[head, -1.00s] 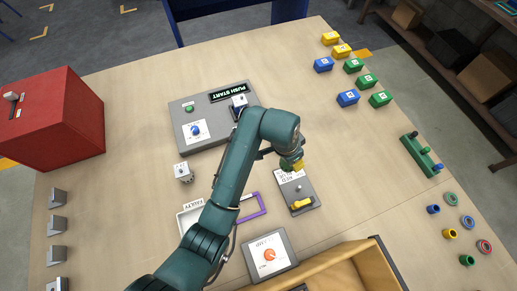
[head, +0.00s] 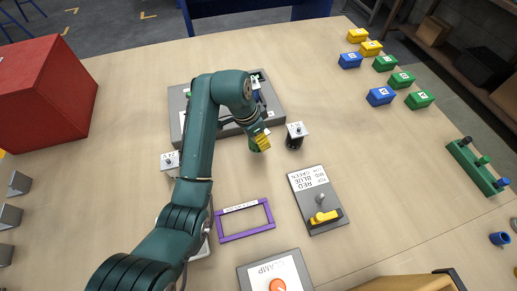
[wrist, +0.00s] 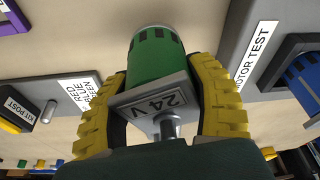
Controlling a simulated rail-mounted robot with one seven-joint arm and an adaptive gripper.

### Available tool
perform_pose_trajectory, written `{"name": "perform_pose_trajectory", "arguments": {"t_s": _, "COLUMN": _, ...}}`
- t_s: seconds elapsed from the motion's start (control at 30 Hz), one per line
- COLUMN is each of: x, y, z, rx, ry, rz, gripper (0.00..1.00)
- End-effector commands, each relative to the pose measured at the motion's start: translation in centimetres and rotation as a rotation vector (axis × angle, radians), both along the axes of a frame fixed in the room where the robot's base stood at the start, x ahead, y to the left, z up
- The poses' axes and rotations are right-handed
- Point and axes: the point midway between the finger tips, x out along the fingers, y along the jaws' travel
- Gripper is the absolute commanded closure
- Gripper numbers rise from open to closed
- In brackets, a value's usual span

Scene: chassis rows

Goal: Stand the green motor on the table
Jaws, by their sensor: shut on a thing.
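The green motor (wrist: 160,62) is between the yellow fingers of my gripper (wrist: 155,110) in the wrist view. Its grey end plate, marked 24 V, and its metal shaft face the camera; its far end points at the table. In the head view my gripper (head: 262,141) is low over the table (head: 345,150), just in front of the grey motor test station (head: 180,125). A sliver of the green motor (head: 253,146) shows beside the fingers. Whether its base touches the table I cannot tell.
A dark motor with a grey top (head: 295,138) stands close right of my gripper. The kit post (head: 310,185), with a yellow part, and a purple frame (head: 245,220) lie nearer. Another motor (head: 169,162) stands left of my arm.

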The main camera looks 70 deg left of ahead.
Motion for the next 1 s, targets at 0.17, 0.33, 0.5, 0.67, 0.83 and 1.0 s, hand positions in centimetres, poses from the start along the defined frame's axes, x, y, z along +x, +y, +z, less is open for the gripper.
{"name": "perform_pose_trajectory", "arguments": {"t_s": 0.17, "x": 0.1, "y": 0.1, "z": -2.0, "rx": 0.005, "ry": -0.004, "rz": -0.001, "gripper": 0.82}}
{"name": "perform_pose_trajectory", "arguments": {"t_s": 0.33, "x": 0.1, "y": 0.1, "z": -3.7, "rx": 0.007, "ry": -0.006, "rz": 0.0, "gripper": 0.82}}
{"name": "perform_pose_trajectory", "arguments": {"t_s": 0.5, "x": 0.1, "y": 0.1, "z": -3.5, "rx": 0.007, "ry": -0.005, "rz": 0.0, "gripper": 0.82}}
{"name": "perform_pose_trajectory", "arguments": {"t_s": 0.67, "x": 0.0, "y": 0.0, "z": -4.1, "rx": 0.002, "ry": -0.001, "rz": 0.001, "gripper": 0.36}}
{"name": "perform_pose_trajectory", "arguments": {"t_s": 0.83, "x": 0.0, "y": 0.0, "z": -4.1, "rx": 0.002, "ry": -0.001, "rz": 0.001, "gripper": 0.13}}
{"name": "perform_pose_trajectory", "arguments": {"t_s": 1.0, "x": 0.0, "y": 0.0, "z": -4.1, "rx": 0.002, "ry": -0.001, "rz": 0.001, "gripper": 0.13}}
